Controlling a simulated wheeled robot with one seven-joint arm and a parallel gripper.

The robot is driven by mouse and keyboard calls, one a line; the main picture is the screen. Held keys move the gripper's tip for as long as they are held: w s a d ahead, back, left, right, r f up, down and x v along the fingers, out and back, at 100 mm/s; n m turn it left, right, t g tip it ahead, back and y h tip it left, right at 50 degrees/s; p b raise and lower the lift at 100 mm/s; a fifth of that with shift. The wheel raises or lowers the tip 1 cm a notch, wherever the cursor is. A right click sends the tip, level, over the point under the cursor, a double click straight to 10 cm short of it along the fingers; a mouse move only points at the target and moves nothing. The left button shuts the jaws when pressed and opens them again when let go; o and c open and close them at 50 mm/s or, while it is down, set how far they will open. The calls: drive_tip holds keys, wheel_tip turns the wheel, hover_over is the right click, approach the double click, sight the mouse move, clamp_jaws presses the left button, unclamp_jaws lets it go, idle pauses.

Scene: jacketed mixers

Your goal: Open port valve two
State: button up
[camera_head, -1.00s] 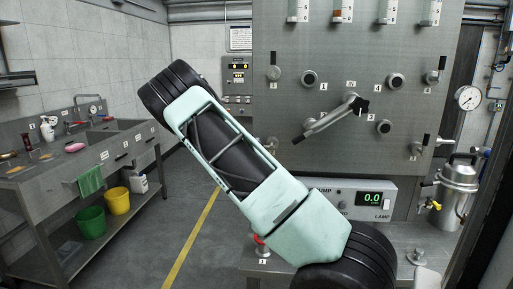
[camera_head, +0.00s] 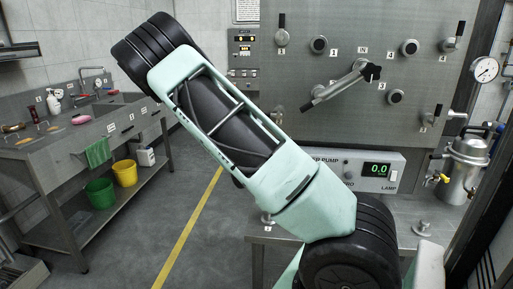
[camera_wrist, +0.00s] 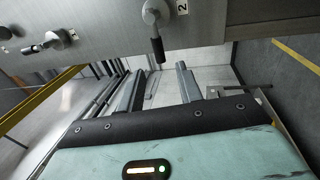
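A port valve (camera_wrist: 153,14) with a small plate marked 2 (camera_wrist: 182,7) is on the grey panel at the top of the wrist view. Its black-gripped lever (camera_wrist: 158,46) points down in the picture, toward my gripper. My gripper (camera_wrist: 160,70) is open, with its two dark fingers apart and nothing between them. The lever's end shows just beyond the fingertips, between them in the picture; the remaining distance is hard to judge. In the head view my gripper is hidden behind my arm, and I cannot tell which valve there is number two.
Another lever valve (camera_wrist: 58,38) is left of it in the wrist view. In the head view the panel (camera_head: 330,110) carries knobs and a central handle (camera_head: 345,84). A pump box (camera_head: 345,172) reads 0.0. A steel vessel (camera_head: 465,165) stands right; a sink bench (camera_head: 75,140) left.

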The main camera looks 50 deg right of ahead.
drive_tip(key=p+v, duration=0.8)
drive_tip(key=shift+a, duration=0.15)
drive_tip(key=shift+f, duration=0.1)
idle(0.6)
